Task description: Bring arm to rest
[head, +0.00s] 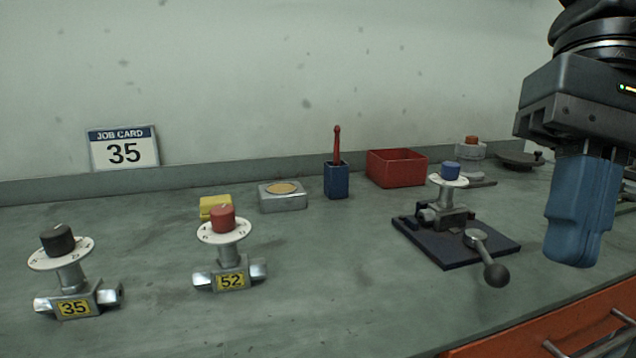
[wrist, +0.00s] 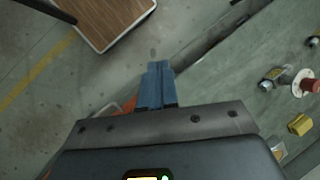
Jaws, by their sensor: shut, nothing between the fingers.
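My gripper (head: 578,210) is at the right of the head view, pointing down, with blue fingers shut together and empty. It hangs in front of the bench's right part, apart from everything on it. In the wrist view my gripper (wrist: 157,68) shows its blue fingers closed, with floor beyond them. A valve with a black knob (head: 58,240) and tag 35 stands at the bench's left. A valve with a red knob (head: 223,220) and tag 52 stands right of it. A blue-knobbed valve (head: 450,172) sits in a dark fixture (head: 425,243) with a ball-ended lever (head: 487,260).
A job card reading 35 (head: 124,148) stands at the back. A yellow block (head: 215,206), a metal box (head: 283,197), a blue holder (head: 337,181) and a red bin (head: 397,168) line the bench. An orange drawer unit (head: 530,340) is at front right. A brown-topped table (wrist: 108,18) stands across the floor.

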